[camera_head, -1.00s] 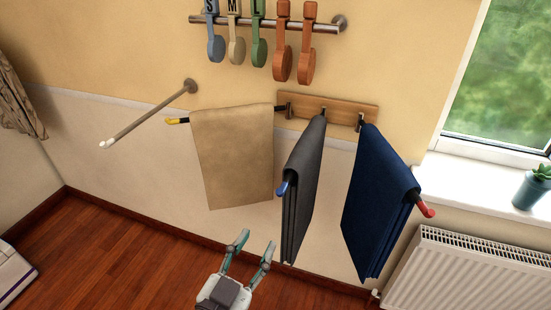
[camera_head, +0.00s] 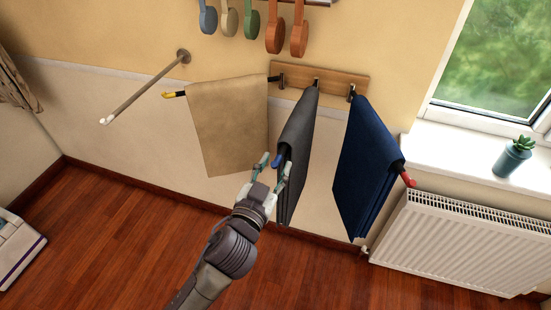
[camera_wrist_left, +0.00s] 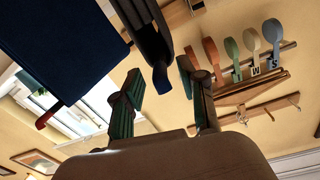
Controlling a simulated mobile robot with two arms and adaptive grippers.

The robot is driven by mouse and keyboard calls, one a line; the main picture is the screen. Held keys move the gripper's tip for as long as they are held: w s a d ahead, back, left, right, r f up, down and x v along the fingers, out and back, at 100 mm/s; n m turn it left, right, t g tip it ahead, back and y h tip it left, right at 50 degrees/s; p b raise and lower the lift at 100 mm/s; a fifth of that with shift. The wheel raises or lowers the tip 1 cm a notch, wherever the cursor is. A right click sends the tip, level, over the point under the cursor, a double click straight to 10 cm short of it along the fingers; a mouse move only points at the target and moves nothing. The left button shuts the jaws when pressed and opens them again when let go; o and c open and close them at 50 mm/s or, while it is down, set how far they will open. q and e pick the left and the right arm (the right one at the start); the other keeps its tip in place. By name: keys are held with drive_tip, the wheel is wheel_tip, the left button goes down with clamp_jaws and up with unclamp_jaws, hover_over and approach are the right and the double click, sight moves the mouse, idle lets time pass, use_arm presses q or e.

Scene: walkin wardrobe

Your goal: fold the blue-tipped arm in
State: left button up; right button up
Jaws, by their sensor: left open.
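The blue-tipped arm (camera_head: 277,160) sticks out from a wooden wall board (camera_head: 335,78), with a dark grey cloth (camera_head: 298,130) draped over it. My left gripper (camera_head: 275,166) is open, with its two fingers on either side of the blue tip in the head view. In the left wrist view the tip (camera_wrist_left: 161,77) shows dark between the open fingers (camera_wrist_left: 160,79); I cannot tell whether either finger touches it. The yellow-tipped arm (camera_head: 174,94) carries a tan cloth (camera_head: 228,125), and the red-tipped arm (camera_head: 408,180) a navy cloth (camera_head: 365,165). My right gripper is not in view.
A rod (camera_head: 145,88) juts from the wall at the left. Several coloured hangers (camera_head: 251,20) hang above the board. A radiator (camera_head: 455,245) and a sill with a potted plant (camera_head: 513,157) are at the right. The floor in front is clear.

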use_arm(q)
drive_tip(key=shift+w+d, duration=0.15)
drive_tip(key=shift+w, duration=0.35)
clamp_jaws()
